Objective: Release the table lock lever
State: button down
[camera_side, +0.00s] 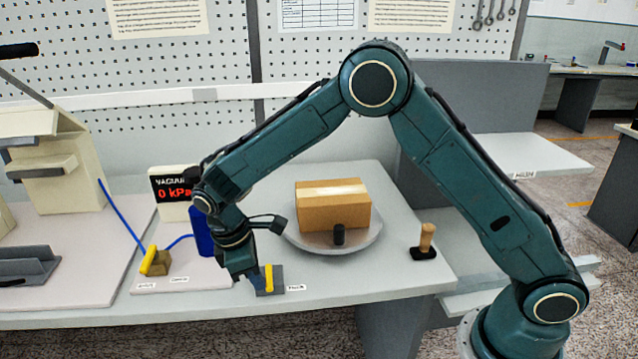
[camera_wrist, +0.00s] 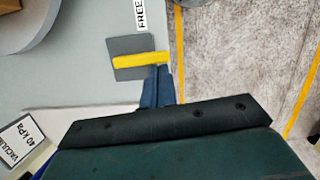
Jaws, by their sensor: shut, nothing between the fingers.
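The table lock lever is a yellow bar (camera_side: 269,277) on a small grey block (camera_side: 277,284) at the table's front edge. In the wrist view the yellow bar (camera_wrist: 140,60) lies across the grey block (camera_wrist: 127,44), one end past the block's edge. A "FREE" label (camera_wrist: 140,13) sits beside the block, apart from the bar. My gripper (camera_side: 254,284) is low at the lever, left of it in the side view. Its blue fingers (camera_wrist: 160,85) are shut and empty, tips by the bar's overhanging end. I cannot tell whether they touch it.
A cardboard box (camera_side: 333,205) and a dark cylinder (camera_side: 339,235) sit on a round turntable (camera_side: 368,242) behind my gripper. A yellow-handled valve (camera_side: 152,262) with blue hoses and a vacuum display (camera_side: 176,188) stand left. A wooden-handled tool (camera_side: 426,238) stands right.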

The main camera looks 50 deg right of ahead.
aim_at(277, 282)
jog(key=shift+s, duration=0.1)
jog(key=n, duration=0.1)
jog(key=s+d+n, duration=0.1)
jog(key=n, duration=0.1)
jog(key=s+n+t, duration=0.1)
jog(key=n, duration=0.1)
jog(key=shift+d+h, duration=0.2)
jog(key=shift+h, duration=0.1)
jog(key=n, duration=0.1)
jog(key=d+n, duration=0.1)
jog(key=n, duration=0.1)
jog(key=shift+s+t, duration=0.35)
jog(key=shift+t, duration=0.05)
jog(key=n, duration=0.1)
jog(key=d+n, duration=0.1)
jog(key=n, duration=0.1)
jog(key=shift+s+d+t, duration=0.15)
jog(key=shift+s+t, duration=0.1)
jog(key=shift+t, duration=0.15)
jog(key=shift+w, duration=0.3)
jog(key=shift+w+a, duration=0.2)
jog(key=shift+w, duration=0.3)
jog(key=shift+a, duration=0.15)
